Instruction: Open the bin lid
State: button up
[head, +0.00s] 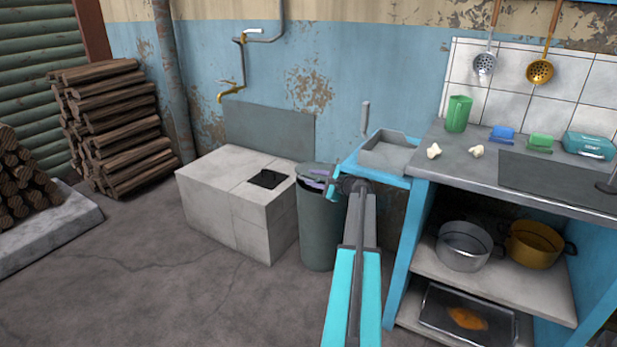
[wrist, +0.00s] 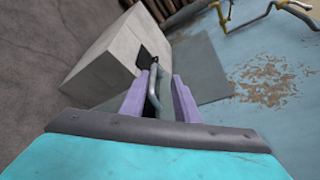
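The bin (head: 318,235) is a dark green-grey cylinder on the floor between the concrete block and the counter. Its lid (head: 312,169) shows only in part behind my gripper, and I cannot tell whether it sits flat. My gripper (head: 324,182) is at the top of the bin. In the wrist view, the two purple fingers of my gripper (wrist: 161,85) are apart, with a curved grey metal handle (wrist: 154,90) between them. The handle is close to the left finger, and a gap shows on its right. The handle's base is hidden by my gripper.
A pale concrete block (head: 215,205) stands left of the bin. The counter (head: 455,165) with a sink (head: 388,153) is close on the right, above shelves with pots. A wall tap (head: 230,92) hangs behind. Open floor (head: 150,270) lies front left.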

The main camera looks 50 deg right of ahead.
jog(key=shift+v, duration=1.4)
